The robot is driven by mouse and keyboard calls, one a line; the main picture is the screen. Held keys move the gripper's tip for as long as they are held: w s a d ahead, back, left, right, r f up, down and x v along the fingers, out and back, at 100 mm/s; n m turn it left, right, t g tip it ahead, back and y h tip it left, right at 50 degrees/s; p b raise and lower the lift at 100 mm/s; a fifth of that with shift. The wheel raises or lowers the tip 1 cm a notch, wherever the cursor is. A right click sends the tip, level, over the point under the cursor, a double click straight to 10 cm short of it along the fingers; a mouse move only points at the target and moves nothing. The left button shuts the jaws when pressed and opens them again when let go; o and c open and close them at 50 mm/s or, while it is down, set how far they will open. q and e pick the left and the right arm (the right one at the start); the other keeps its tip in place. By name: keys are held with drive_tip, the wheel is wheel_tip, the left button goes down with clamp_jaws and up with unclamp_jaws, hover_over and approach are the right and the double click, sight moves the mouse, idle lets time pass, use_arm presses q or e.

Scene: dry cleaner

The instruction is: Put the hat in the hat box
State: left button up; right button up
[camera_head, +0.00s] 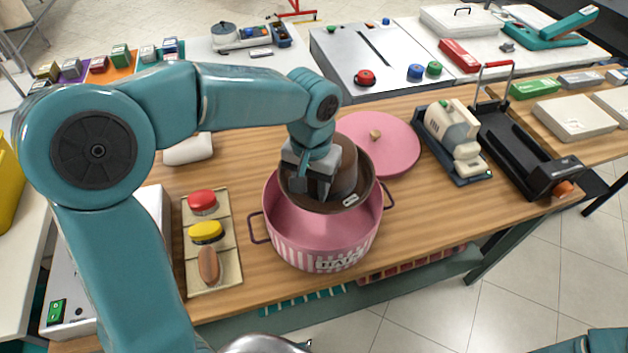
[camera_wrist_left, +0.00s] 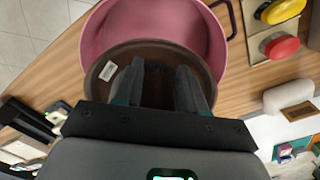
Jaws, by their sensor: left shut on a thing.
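The brown hat (camera_head: 349,160) is in the middle of the head view, with a dark brim and a small white label. The hat is over the pink hat box (camera_head: 322,250), a round open tub with side handles and striped front. The brim covers the back part of the opening; I cannot tell how far it is inside. In the left wrist view the hat (camera_wrist_left: 120,62) lies between the fingers and overlaps the box (camera_wrist_left: 100,30). My right gripper is out of view.
The pink lid (camera_head: 388,150) lies behind the box. A tray of brushes (camera_head: 229,255) is to the left. A cream and dark machine (camera_head: 452,140) and a black device (camera_head: 520,150) stand to the right. Some bare wood shows at the table's front right.

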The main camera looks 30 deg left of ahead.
use_arm(q)
wheel_tip(320, 180, down, 16)
drive_tip(key=b, duration=1.1)
drive_tip(key=shift+w+r+b, duration=0.1)
drive_tip(key=shift+r+b, duration=0.1)
drive_tip(key=shift+b, duration=0.2)
drive_tip(key=o, duration=1.2)
drive_tip(key=shift+r, duration=0.1)
wheel_tip(320, 180, up, 16)
drive_tip(key=shift+d+r+p, duration=0.1)
drive_tip(key=shift+p, duration=1.15)
